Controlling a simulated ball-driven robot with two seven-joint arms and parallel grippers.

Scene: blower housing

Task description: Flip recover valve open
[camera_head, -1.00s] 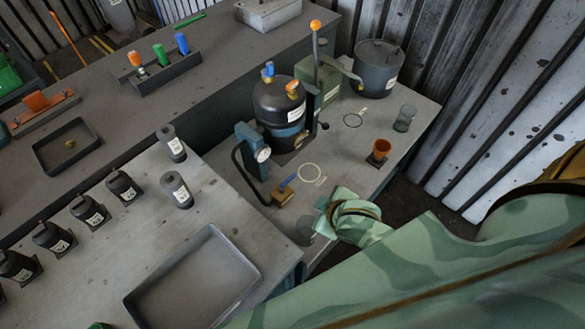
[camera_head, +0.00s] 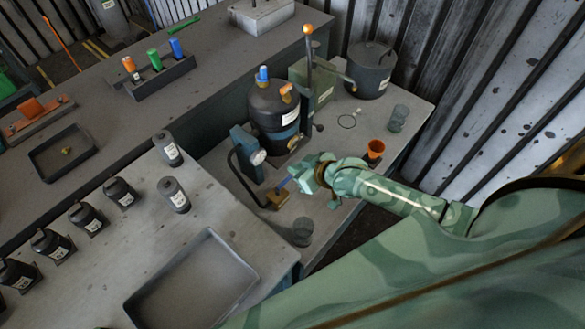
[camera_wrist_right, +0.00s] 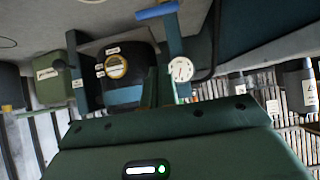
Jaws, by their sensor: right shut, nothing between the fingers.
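A brass-coloured valve block (camera_head: 277,198) with a blue lever (camera_head: 285,183) sits on the bench at the end of a dark hose. I cannot read a label marking it as the recover valve. My right gripper (camera_head: 298,179) is shut and empty, just right of the lever's upper end; whether they touch is unclear. In the right wrist view, which looks upside down, its fingers (camera_wrist_right: 156,88) point towards the gauge (camera_wrist_right: 181,69), and a blue bar (camera_wrist_right: 157,11) shows at the top. My left gripper is out of view.
A dark tank (camera_head: 273,105) with blue and orange handles stands behind, beside the gauge post (camera_head: 245,150) and a tall orange-knobbed lever (camera_head: 308,65). An empty grey tray (camera_head: 195,280) lies front left.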

